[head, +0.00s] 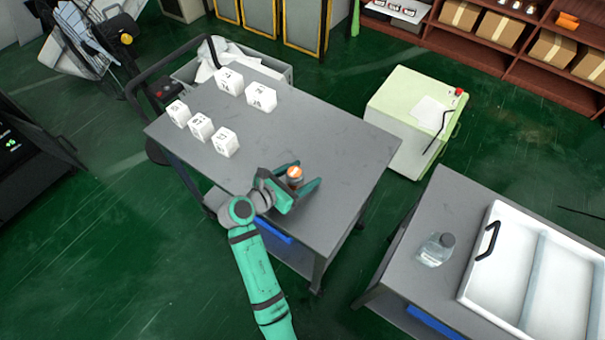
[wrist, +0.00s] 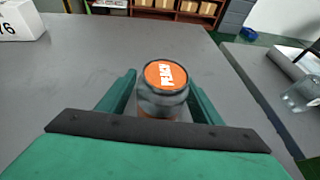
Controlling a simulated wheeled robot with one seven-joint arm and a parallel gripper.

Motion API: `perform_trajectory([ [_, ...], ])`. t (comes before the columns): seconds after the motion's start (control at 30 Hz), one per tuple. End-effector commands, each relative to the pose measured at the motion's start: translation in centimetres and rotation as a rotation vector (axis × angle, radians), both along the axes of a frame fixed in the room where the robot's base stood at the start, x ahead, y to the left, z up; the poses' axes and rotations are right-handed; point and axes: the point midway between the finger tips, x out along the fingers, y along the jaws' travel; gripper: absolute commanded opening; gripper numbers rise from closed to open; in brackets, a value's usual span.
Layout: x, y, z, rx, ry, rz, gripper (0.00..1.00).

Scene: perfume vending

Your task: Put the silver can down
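The silver can (head: 294,181) has an orange top with white lettering and stands upright on the grey table (head: 335,140), near its front edge. In the wrist view the can (wrist: 162,101) is between my gripper's two green fingers, its lower part hidden by the gripper body. My gripper (head: 308,172) is low over the table with its fingers on both sides of the can. In the head view the fingers are spread wider than the can, with a gap visible on the right side. The gripper looks open around it.
Several white numbered boxes (head: 224,142) stand on the table's left and far part. A second table at right holds a clear bottle (head: 435,250) and a white divided tray (head: 484,287). A pale green cabinet (head: 405,110) stands behind. The table's right part is bare.

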Motion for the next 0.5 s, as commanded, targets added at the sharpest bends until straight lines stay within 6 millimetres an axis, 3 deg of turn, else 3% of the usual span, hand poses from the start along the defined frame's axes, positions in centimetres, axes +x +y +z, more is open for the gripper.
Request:
perform_trajectory([
  [0.23,-0.4,0.6,0.6,-0.001,-0.001,0.003,0.59],
  [0.5,-3.7,3.9,2.5,0.0,0.0,0.004,0.59],
])
